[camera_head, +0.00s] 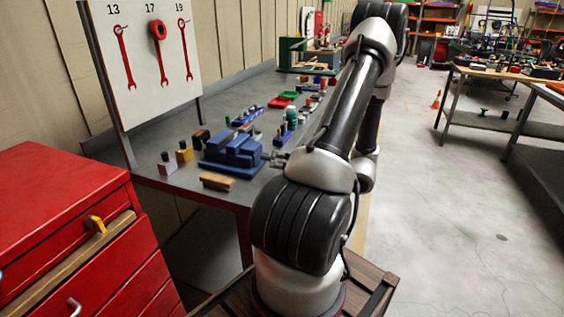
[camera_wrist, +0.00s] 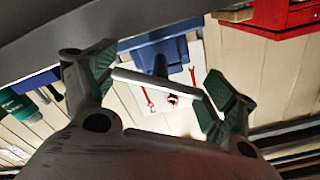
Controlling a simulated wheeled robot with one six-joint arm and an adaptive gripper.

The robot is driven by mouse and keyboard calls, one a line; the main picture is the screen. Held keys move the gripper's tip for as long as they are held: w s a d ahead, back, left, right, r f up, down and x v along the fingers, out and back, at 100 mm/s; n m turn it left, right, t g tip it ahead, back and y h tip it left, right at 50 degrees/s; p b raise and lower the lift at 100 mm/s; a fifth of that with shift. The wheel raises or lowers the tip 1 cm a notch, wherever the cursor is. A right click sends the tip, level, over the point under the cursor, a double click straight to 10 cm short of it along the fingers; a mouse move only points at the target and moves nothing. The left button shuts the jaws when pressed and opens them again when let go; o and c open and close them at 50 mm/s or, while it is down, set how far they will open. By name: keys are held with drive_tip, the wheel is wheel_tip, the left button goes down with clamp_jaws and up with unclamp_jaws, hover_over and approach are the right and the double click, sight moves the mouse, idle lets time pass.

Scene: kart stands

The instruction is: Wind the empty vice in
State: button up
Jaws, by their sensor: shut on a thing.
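The blue vice (camera_head: 232,150) stands near the front of the grey workbench, and its blue body also shows in the wrist view (camera_wrist: 152,50). A dark screw end comes out of it towards my gripper, with a pale grey handle bar (camera_wrist: 150,82) across it. My gripper (camera_head: 277,158) is at the vice's right side. In the wrist view my gripper (camera_wrist: 160,84) has its two green-padded fingers at the two ends of the bar, shut on it. I see no workpiece in the vice, but its jaw gap is too small to make out.
A wooden block (camera_head: 217,181) lies in front of the vice, with small blocks (camera_head: 184,152) to its left. Trays and bottles (camera_head: 291,115) stand behind. The floor (camera_head: 440,200) at the right is clear.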

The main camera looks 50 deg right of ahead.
drive_tip(key=shift+w+d+r, duration=0.1)
idle(0.5)
drive_tip(key=o, duration=0.9)
drive_tip(key=v, duration=1.2)
